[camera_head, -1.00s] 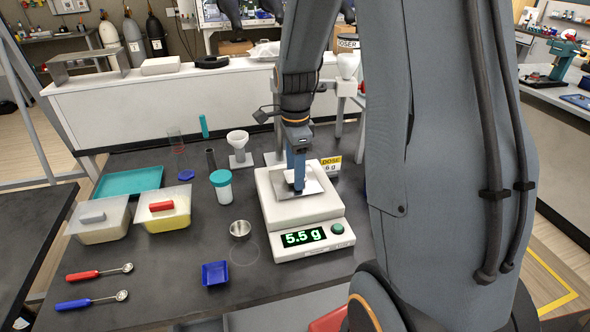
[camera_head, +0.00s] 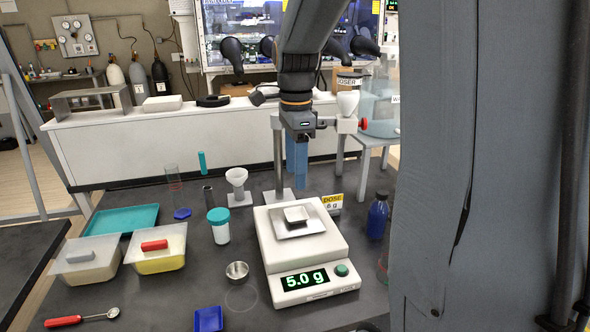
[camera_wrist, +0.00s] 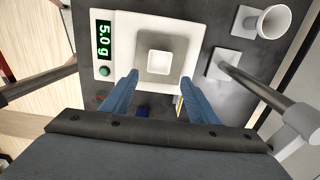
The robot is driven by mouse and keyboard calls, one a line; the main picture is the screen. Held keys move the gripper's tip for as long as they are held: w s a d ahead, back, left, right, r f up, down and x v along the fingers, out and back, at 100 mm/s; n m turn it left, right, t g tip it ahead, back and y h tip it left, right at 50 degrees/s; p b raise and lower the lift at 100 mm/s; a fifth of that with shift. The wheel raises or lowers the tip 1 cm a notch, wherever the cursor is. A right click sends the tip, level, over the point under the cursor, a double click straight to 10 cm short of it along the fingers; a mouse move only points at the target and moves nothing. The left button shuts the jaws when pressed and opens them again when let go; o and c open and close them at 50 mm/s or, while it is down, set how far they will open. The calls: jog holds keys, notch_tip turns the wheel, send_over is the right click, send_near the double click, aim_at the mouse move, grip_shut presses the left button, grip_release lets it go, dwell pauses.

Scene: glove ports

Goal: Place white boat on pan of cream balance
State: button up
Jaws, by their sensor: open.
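The white boat (camera_head: 296,214) is a small square dish. It rests on the square metal pan (camera_head: 313,227) of the cream balance (camera_head: 337,246), whose display reads 5.0 g. In the wrist view the boat (camera_wrist: 158,62) sits near the middle of the pan (camera_wrist: 178,46). My gripper (camera_head: 297,180) is above the pan, apart from the boat, with its blue fingers pointing down. In the wrist view my gripper (camera_wrist: 158,78) shows its two fingers spread wide with nothing between them.
A yellow dose card (camera_head: 333,200) and a dark blue bottle (camera_head: 377,216) stand right of the balance. A white funnel (camera_head: 237,178) stands behind.

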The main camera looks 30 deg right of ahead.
jog(key=s+a+f+n, duration=0.2)
jog(key=n, duration=0.1)
jog(key=s+a+f+n, duration=0.1)
jog(key=a+f+n, duration=0.1)
jog(key=n, duration=0.2)
jog(key=s+a+f+n, duration=0.2)
jog(key=f+n, duration=0.1)
jog(key=shift+s+a+n+t, duration=0.1)
jog(key=shift+s+n+t, duration=0.2)
jog(key=shift+s+t, duration=0.1)
jog(key=s+a+f+n, duration=0.1)
jog(key=n, duration=0.1)
jog(key=s+a+f+n, duration=0.1)
jog(key=s+f+n, duration=0.1)
jog(key=n, duration=0.1)
jog(key=s+a+f+n, duration=0.1)
jog(key=s+n, duration=0.1)
jog(key=n, duration=0.1)
jog(key=shift+s+a+f+t, duration=0.25)
jog(key=shift+f+t, duration=0.05)
jog(key=shift+t, duration=0.1)
jog(key=shift+s+a+f+n, duration=0.15)
jog(key=shift+s+f+n, duration=0.2)
jog(key=shift+n, duration=0.45)
jog(key=shift+r, duration=0.1)
